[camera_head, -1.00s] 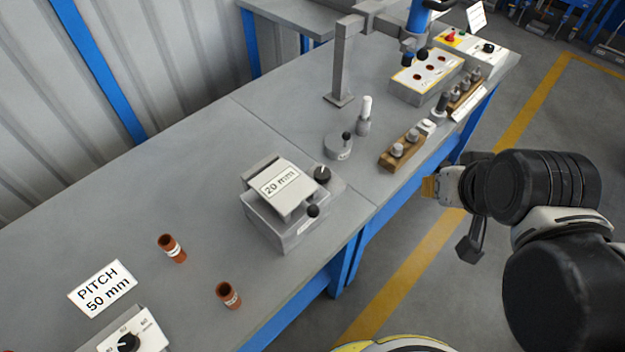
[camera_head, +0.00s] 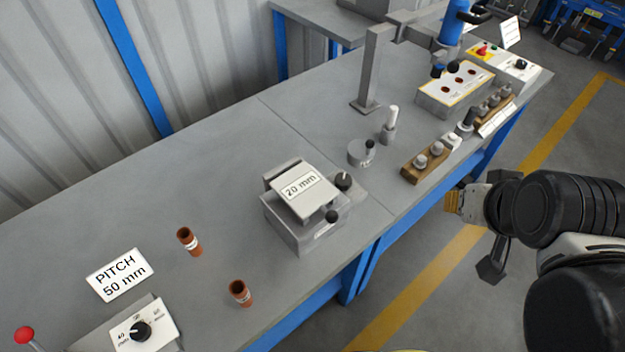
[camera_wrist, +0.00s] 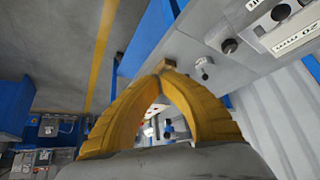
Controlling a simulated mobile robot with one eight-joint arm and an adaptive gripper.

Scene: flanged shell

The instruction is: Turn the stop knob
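A grey box with a tilted plate marked "20 mm" (camera_head: 303,193) stands on the bench. It has a black knob (camera_head: 343,181) at its right and another black knob (camera_head: 332,216) at its front. A dial with a black knob (camera_head: 140,331) is at the bottom left, by a "PITCH 50 mm" card (camera_head: 120,274). No readable label tells me which one is the stop knob. My gripper (camera_head: 456,204) is off the bench's front edge, right of the box and apart from it. In the wrist view its yellow fingers (camera_wrist: 163,72) meet at the tips, with nothing seen held.
A red ball handle (camera_head: 24,336) is at the lower left. The bench's left middle is clear.

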